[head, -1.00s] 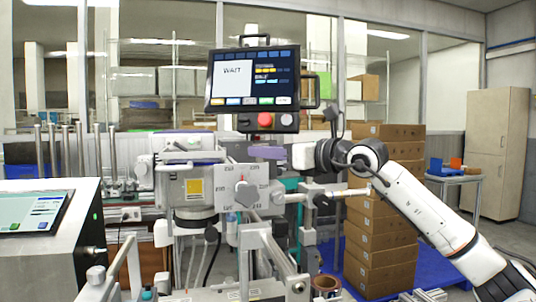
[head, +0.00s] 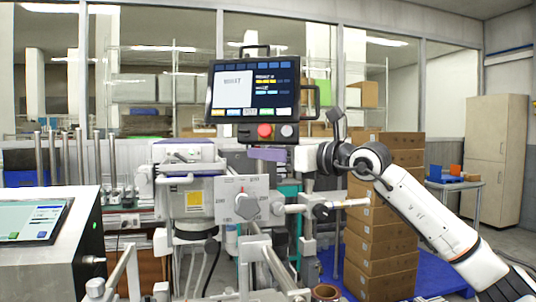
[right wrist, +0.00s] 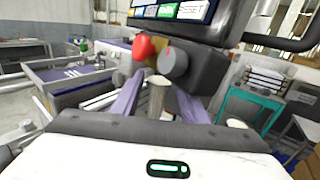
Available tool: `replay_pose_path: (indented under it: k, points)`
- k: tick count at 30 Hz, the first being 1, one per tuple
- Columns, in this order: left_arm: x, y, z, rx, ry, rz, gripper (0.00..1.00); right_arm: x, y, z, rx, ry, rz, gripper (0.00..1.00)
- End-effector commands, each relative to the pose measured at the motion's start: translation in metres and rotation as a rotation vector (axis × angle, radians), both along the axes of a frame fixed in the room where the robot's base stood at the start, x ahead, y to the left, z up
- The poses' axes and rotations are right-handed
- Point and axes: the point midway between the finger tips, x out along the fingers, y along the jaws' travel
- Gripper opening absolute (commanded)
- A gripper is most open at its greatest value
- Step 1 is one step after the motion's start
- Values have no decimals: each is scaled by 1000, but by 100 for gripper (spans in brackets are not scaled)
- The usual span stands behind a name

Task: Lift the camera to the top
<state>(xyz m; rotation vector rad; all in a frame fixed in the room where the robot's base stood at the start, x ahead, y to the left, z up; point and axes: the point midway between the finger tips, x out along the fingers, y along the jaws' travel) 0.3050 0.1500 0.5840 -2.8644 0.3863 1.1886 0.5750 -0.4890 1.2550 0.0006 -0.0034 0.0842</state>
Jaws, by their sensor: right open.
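A grey box-shaped unit with a yellow label (head: 194,197), apparently the camera, hangs on the machine at left of centre, with a dark ring under it. A dial plate with a knob (head: 247,205) stands just right of it. My right gripper (head: 266,154) is just below the control panel in the head view, with one purple finger showing. In the right wrist view its two purple fingers (right wrist: 157,104) are spread apart. A pale post (right wrist: 157,92) shows between them; I cannot tell whether they touch it. My left gripper is out of view.
A control panel (head: 253,92) with a red button (head: 264,130) hangs close above my right gripper. Brown boxes (head: 384,240) are stacked on a blue pallet at right. Rails and posts crowd the front, and a tilted touchscreen (head: 33,220) stands at left.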

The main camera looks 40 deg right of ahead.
Motion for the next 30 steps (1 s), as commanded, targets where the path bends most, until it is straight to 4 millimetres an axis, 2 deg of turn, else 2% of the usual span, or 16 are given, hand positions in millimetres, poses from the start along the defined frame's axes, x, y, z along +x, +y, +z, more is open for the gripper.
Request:
replay_pose_path:
  k: [5, 9, 13, 21, 30]
  points:
    - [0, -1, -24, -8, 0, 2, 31, -22, -2, -8, -6, 1, -4, 40]
    - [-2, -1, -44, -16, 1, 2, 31, -43, -4, -10, -4, -1, -4, 40]
    - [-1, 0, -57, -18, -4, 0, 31, -62, -6, -7, -3, -4, -3, 40]
    - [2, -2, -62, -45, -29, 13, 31, -93, -8, -2, -1, -6, -2, 40]
    - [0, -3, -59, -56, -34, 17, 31, -100, -8, 2, -2, -4, -1, 40]
